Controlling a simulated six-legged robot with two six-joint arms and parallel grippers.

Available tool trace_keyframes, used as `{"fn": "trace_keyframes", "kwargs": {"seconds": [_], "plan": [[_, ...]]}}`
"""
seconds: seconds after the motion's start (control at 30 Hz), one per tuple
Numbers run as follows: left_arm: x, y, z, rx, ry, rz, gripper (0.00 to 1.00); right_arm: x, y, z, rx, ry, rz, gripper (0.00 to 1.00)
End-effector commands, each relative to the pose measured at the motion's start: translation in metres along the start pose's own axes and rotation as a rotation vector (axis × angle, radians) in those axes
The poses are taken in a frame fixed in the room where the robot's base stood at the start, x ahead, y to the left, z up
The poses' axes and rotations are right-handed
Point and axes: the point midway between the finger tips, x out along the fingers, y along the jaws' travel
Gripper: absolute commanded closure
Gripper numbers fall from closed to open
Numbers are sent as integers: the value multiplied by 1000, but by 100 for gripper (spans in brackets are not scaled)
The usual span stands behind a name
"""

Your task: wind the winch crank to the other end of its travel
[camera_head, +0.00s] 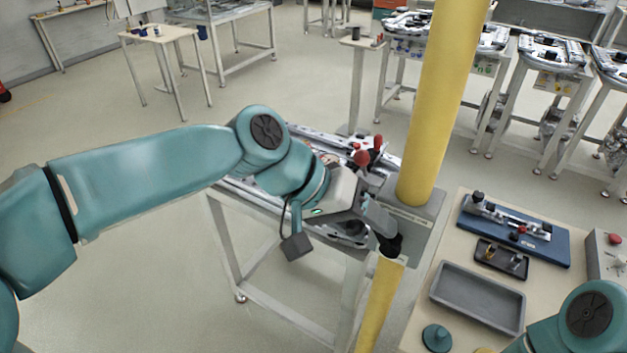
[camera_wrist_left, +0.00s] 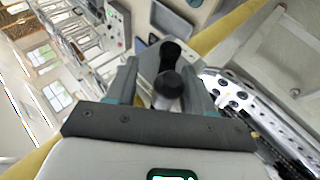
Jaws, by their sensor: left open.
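The winch is a grey housing (camera_head: 428,203) on the yellow post. Its crank shows a black handle (camera_head: 391,246) at the lower front of the housing. My left gripper (camera_head: 382,222) reaches in from the left, right at the handle, and hides much of the crank arm. In the left wrist view the black handle (camera_wrist_left: 168,86) points towards the camera between the open jaws of my left gripper (camera_wrist_left: 165,75). I cannot tell whether a finger touches it. My right arm shows only at the lower right of the head view; its gripper is not seen.
The yellow post (camera_head: 440,100) stands close to my left gripper. Behind my arm is a track table (camera_head: 290,300) with red-knobbed parts. At the right, a bench (camera_head: 425,310) holds a grey tray (camera_head: 478,298) and a blue fixture (camera_head: 545,248). The floor at left is clear.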

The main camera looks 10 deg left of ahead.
Motion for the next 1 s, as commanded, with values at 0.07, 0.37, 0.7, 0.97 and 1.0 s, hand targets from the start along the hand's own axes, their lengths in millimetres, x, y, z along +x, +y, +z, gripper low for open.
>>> {"fn": "trace_keyframes", "kwargs": {"seconds": [0.07,0.37,0.7,0.97,1.0], "plan": [[-15,-1,-1,0,8,1,48,3,1,0,0,0,0,48],[-95,-2,-2,-1,10,1,48,8,3,0,0,0,0,48],[-150,-2,-1,-1,4,2,48,7,2,0,0,0,0,48],[-155,-1,-1,0,3,3,48,7,2,0,0,0,0,48],[-155,-1,-1,0,3,3,48,7,2,0,0,0,0,48]]}}
